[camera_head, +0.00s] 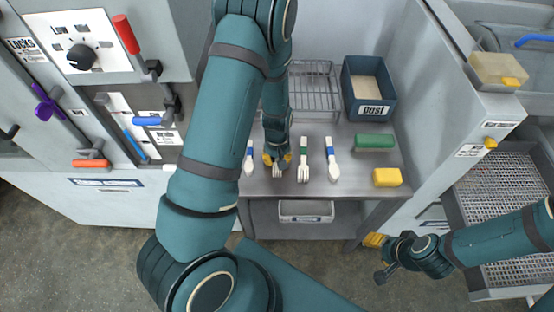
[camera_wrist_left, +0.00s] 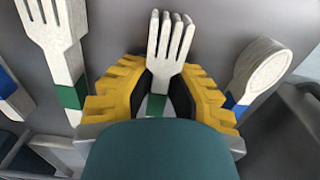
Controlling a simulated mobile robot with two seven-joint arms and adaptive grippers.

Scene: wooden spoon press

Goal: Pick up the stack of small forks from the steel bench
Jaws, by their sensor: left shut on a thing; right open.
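A stack of small forks with pale tines (camera_wrist_left: 168,48) and a green band (camera_wrist_left: 156,104) stands out between the yellow fingers of my left gripper (camera_wrist_left: 155,98) in the left wrist view. The fingers are shut on its green part. In the head view my left gripper (camera_head: 277,160) is low at the steel bench (camera_head: 352,188), with the pale tines (camera_head: 277,171) showing below it. I cannot tell whether the stack touches the bench. My right gripper (camera_head: 373,240) is open and empty, off the bench's front right.
A green-banded fork (camera_head: 303,160) lies right of my left gripper, with a blue-banded spoon (camera_head: 332,160) beyond. Another spoon (camera_head: 249,160) lies to its left. A wire rack (camera_head: 315,88), dark blue bin (camera_head: 370,103), green block (camera_head: 374,142) and yellow block (camera_head: 387,177) occupy the bench.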

